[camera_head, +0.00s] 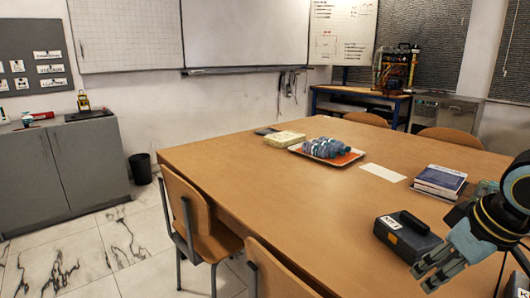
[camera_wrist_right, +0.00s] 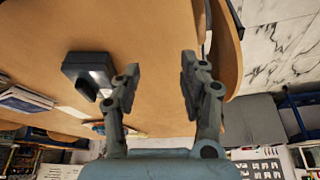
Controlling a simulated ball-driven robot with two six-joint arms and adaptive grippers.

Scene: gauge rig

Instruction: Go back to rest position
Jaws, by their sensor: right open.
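My right gripper (camera_head: 436,272) is at the lower right of the head view, held over the near right part of the wooden table (camera_head: 270,178). Its two fingers stand apart with nothing between them. In the right wrist view the gripper (camera_wrist_right: 157,85) also shows open and empty, with the table top behind it. A dark case with a handle (camera_head: 404,236) lies on the table just left of and behind the gripper. It also shows in the wrist view (camera_wrist_right: 84,70), left of the fingers. My left gripper does not show.
Books (camera_head: 440,178) lie beyond the case. A tray (camera_head: 351,158) with blue rolled items, a yellowish box (camera_head: 284,139) and a white sheet (camera_head: 383,173) lie farther back. Chairs (camera_head: 198,222) stand along the left edge. The table's near middle is clear.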

